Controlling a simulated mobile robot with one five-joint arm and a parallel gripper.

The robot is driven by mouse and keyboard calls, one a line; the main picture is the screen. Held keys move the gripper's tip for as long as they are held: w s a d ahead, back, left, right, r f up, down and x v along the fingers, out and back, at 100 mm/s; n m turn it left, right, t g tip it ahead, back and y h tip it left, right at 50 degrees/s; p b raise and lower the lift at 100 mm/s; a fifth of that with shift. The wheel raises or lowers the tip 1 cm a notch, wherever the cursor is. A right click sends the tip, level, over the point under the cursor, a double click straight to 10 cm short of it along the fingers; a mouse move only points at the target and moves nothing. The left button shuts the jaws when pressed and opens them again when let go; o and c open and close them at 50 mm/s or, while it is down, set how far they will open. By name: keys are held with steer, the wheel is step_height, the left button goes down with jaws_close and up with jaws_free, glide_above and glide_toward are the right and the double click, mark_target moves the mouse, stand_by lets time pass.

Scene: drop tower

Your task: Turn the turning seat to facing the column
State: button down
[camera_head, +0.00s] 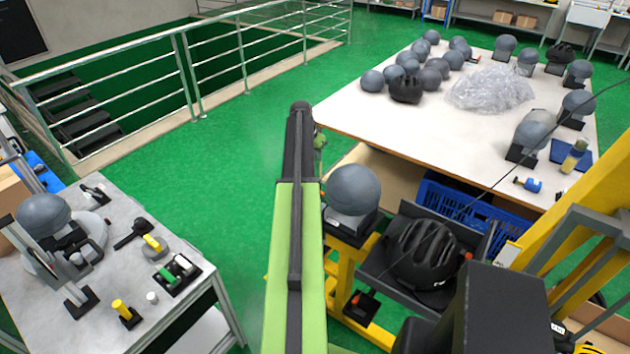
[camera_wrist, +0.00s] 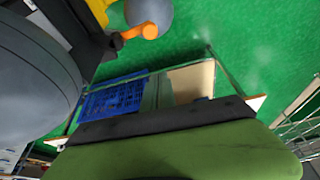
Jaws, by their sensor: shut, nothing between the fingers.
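A grey ball-shaped head form (camera_head: 353,188) sits on a dark block-shaped seat (camera_head: 350,222) on a yellow stand, just right of my arm; I take this as the turning seat. Which way it faces is not clear. The thick yellow column (camera_head: 575,205) rises at the right. My green arm reaches forward past the seat's left side, with its black-topped end high beyond it. My gripper's fingers are hidden in the head view, and I cannot pick them out in the wrist view. In the wrist view a grey ball (camera_wrist: 150,14) shows at the top, beside an orange knob (camera_wrist: 138,32).
A black helmet (camera_head: 422,252) lies in a dark tray right of the seat. A blue crate (camera_head: 455,208) is under the white table (camera_head: 400,128), which bears several grey head forms. A grey bench (camera_head: 200,268) with tools stands at the left. Green floor between is clear.

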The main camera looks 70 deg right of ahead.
steer(key=b+x, duration=1)
steer(key=x, duration=0.1)
steer(key=a, duration=0.2)
steer(key=w+a, duration=0.1)
steer(key=a, duration=0.1)
steer(key=shift+w+a+r, duration=0.1)
steer(key=shift+r, duration=0.1)
